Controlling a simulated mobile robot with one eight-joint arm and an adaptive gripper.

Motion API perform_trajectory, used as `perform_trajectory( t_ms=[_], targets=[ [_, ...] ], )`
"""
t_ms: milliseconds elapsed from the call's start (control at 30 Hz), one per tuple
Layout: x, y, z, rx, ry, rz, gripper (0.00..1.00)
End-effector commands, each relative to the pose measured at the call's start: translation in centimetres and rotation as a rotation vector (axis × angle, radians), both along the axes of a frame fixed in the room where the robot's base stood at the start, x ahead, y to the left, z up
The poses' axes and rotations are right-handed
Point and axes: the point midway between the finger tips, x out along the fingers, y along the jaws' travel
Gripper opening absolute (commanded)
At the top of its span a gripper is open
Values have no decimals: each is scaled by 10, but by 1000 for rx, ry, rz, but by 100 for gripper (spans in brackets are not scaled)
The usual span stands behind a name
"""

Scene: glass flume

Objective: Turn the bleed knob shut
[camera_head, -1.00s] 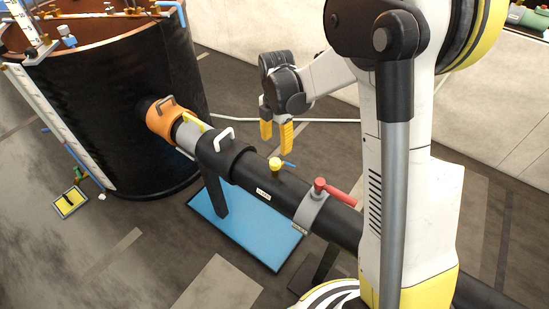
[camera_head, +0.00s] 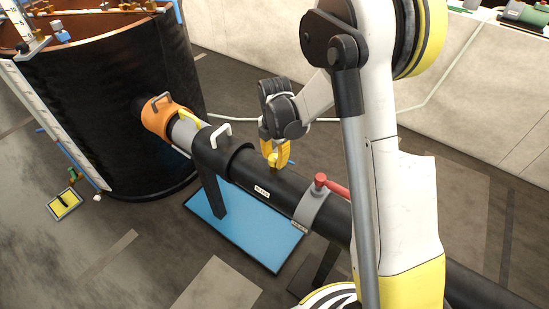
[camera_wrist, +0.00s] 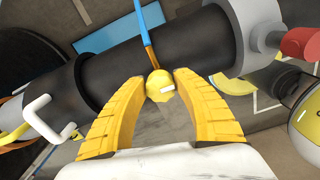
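The bleed knob is a small yellow knob on top of the black pipe (camera_head: 240,167); in the wrist view the knob (camera_wrist: 160,85) has a white mark on its face. My gripper (camera_head: 274,163) is down over the knob in the head view, and its yellow fingers hide most of it. In the wrist view my gripper (camera_wrist: 159,80) is open, with one fingertip on each side of the knob and what look like narrow gaps. I cannot tell whether either finger touches it. A blue and orange thin tube (camera_wrist: 148,30) runs from beside the knob.
A red-handled valve (camera_head: 325,182) on a grey collar sits right of the knob. A white handle (camera_head: 221,131), a yellow handle (camera_head: 190,118) and an orange collar (camera_head: 158,122) lie left along the pipe. A large black tank (camera_head: 105,110) stands at left. A blue mat (camera_head: 250,228) lies below.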

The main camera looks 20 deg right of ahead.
Motion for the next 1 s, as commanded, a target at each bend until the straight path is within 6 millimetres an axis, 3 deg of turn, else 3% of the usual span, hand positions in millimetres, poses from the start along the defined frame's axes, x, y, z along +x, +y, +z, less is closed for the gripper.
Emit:
perform_trajectory(
  t_ms=[33, 100, 567, 1000],
  targets=[
    [0, 0, 0, 0, 0, 0, 17],
    [0, 0, 0, 0, 0, 0, 2],
    [0, 0, 0, 0, 0, -93, 2],
    [-2, 0, 0, 0, 1, -468, 2]
  ],
)
